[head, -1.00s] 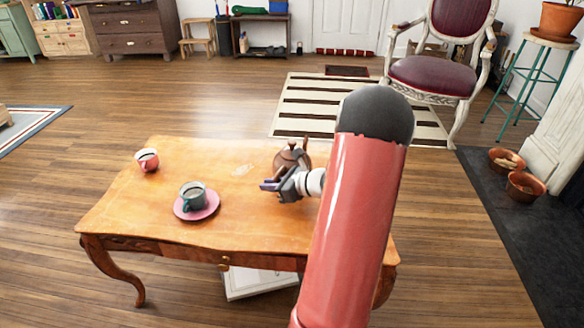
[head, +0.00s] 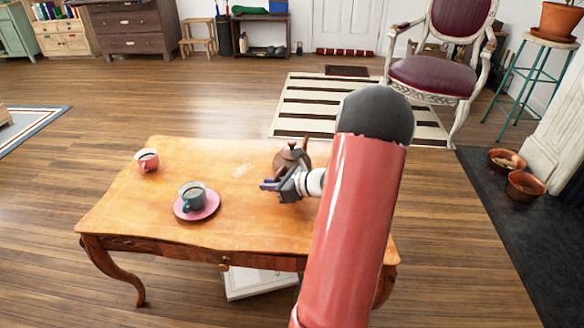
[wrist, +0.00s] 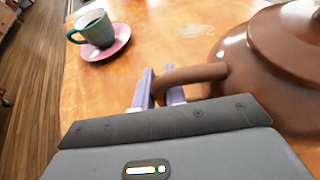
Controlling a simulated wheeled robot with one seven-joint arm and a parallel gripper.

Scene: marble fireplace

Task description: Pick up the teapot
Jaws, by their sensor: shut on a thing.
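The brown teapot (head: 291,158) stands on the right part of the wooden table, partly hidden behind my gripper and arm in the head view. In the wrist view its rounded body and lid (wrist: 275,60) fill the right side. Its handle (wrist: 192,77) reaches left between the two purple fingers. My gripper (head: 268,186) is at the teapot's near side. In the wrist view my gripper (wrist: 160,88) is shut on the handle. The teapot looks upright, and I cannot see a gap under it.
A white chair (head: 440,75) with dark red upholstery stands behind. The table's middle is mostly clear.

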